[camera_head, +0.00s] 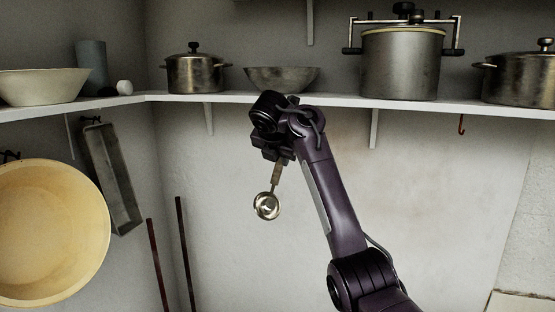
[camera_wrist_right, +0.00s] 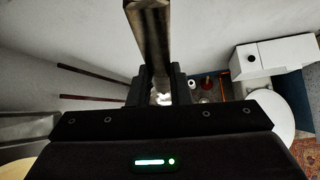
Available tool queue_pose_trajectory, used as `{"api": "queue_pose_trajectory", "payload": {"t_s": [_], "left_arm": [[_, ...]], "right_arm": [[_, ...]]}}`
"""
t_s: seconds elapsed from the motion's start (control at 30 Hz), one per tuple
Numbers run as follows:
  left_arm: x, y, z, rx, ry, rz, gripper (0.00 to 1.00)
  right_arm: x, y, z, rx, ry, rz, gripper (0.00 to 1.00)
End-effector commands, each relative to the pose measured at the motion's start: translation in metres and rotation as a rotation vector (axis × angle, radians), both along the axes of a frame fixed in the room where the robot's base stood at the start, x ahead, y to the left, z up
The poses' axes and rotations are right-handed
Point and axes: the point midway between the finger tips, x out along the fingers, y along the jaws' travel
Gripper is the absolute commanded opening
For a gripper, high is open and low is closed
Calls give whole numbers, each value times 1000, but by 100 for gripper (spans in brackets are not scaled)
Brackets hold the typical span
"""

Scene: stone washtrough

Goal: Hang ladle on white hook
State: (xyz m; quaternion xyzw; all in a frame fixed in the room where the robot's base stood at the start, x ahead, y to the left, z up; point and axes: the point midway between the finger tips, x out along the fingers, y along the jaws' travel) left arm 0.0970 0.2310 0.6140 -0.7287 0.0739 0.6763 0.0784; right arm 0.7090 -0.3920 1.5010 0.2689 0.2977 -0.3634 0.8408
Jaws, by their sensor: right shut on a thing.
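The ladle (camera_head: 267,205) hangs bowl down from my right gripper (camera_head: 272,148), its handle (camera_head: 276,174) upright and slightly tilted. My right gripper is shut on the upper handle, just below the shelf edge. In the right wrist view the handle (camera_wrist_right: 151,35) runs up from between the fingers (camera_wrist_right: 153,88). I cannot make out a white hook in either view; the arm covers part of the shelf's underside. A small reddish hook (camera_head: 461,124) hangs under the shelf at the right. My left gripper is not in view.
A white shelf (camera_head: 345,104) crosses the wall, bearing pots and bowls, with brackets (camera_head: 373,128) beneath. A yellow basin (camera_head: 48,230) and a grey trough (camera_head: 113,178) hang at the left. Two dark rods (camera_head: 186,255) lean beside the corner. The wall right of my arm is clear.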

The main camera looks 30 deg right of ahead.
Motion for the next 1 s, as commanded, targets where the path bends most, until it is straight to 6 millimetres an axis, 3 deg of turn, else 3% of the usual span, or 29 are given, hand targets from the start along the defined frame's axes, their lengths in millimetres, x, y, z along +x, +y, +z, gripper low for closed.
{"api": "queue_pose_trajectory", "payload": {"t_s": [0.3, 1.0], "left_arm": [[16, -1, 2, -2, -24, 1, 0], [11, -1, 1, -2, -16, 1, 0]], "right_arm": [[12, -15, 0, -1, 0, -1, 0], [29, -35, -13, 0, 0, 0, 0]]}}
